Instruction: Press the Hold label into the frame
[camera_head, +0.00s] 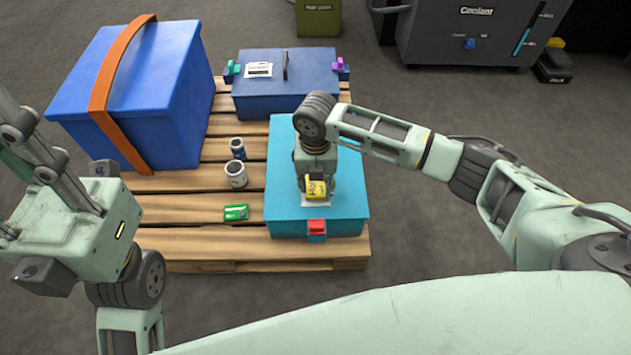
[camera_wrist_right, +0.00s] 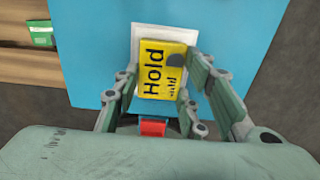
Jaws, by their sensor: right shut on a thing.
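The yellow Hold label (camera_head: 316,187) is at my right gripper (camera_head: 318,183), over the lid of the teal box (camera_head: 345,215). In the right wrist view the label (camera_wrist_right: 160,70) reads "Hold" and lies over the white frame (camera_wrist_right: 138,40), whose border shows around its upper and left sides. The right gripper (camera_wrist_right: 165,85) is shut on the label, one finger on each side. Whether the label touches the lid, I cannot tell. The frame (camera_head: 312,203) shows only partly in the head view. My left arm shows at the left; its fingertips cannot be made out.
A green label (camera_head: 236,212) and two cans (camera_head: 236,175) are on the wooden pallet (camera_head: 190,240) left of the teal box. A red latch (camera_head: 317,227) is on its front. A blue box with an orange strap (camera_head: 150,95) and a dark blue case (camera_head: 285,95) stand behind.

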